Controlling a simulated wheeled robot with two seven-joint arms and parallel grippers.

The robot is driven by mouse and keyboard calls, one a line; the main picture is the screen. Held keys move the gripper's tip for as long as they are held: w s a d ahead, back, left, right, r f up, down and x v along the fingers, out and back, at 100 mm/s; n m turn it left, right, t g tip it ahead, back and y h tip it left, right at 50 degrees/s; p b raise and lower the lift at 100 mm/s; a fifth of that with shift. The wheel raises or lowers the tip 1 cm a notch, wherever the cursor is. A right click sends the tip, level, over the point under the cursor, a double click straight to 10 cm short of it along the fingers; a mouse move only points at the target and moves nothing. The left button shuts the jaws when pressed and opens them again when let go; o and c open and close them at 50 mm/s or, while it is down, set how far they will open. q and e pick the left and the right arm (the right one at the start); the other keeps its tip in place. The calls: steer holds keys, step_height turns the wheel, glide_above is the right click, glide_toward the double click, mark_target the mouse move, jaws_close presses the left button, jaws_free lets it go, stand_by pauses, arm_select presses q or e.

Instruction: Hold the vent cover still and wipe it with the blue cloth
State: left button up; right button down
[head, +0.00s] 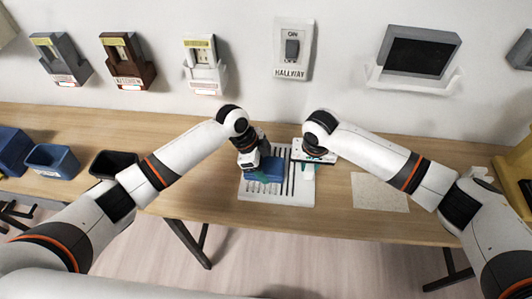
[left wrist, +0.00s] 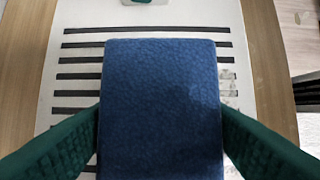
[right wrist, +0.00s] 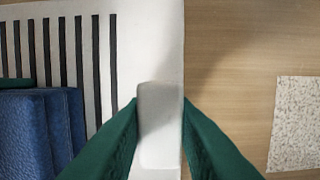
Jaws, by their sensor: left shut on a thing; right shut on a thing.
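The white vent cover (head: 303,196) with dark slots lies flat on the table. It also shows in the left wrist view (left wrist: 215,15) and the right wrist view (right wrist: 150,40). My left gripper (head: 264,168) is shut on the blue cloth (head: 266,174), a thick pad over the left part of the slots. The cloth fills the left wrist view's middle (left wrist: 160,110); its underside is hidden. Grey smudges show on the cover beside it (left wrist: 229,92). My right gripper (head: 308,170) is shut on a raised white tab (right wrist: 158,125) near the cover's right edge.
A speckled pale sheet (head: 379,192) lies on the table to the right. Blue bins (head: 52,160) and a black bin (head: 113,164) stand at the left. Switches and boxes hang on the wall behind. The cover's front is near the table's front edge.

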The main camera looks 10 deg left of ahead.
mark_target(266, 191)
arm_select(q)
steer(key=s, duration=0.6)
steer(key=shift+f, duration=0.1)
arm_select(e)
steer(key=shift+f, duration=0.1)
arm_select(q)
step_height(266, 191, up, 8)
steer(key=shift+r, duration=0.25)
steer(key=o, duration=0.5)
steer(key=c, duration=0.4)
arm_select(e)
steer(key=c, duration=1.1)
jaws_free()
steer(key=shift+w, duration=0.1)
steer(key=r, duration=0.4)
steer(key=s+r, duration=0.1)
steer(key=r, duration=0.7)
steer(key=shift+s, duration=0.4)
arm_select(q)
steer(key=shift+s+f, duration=0.1)
arm_select(e)
steer(key=shift+s+f, duration=0.1)
steer(key=shift+f, duration=0.05)
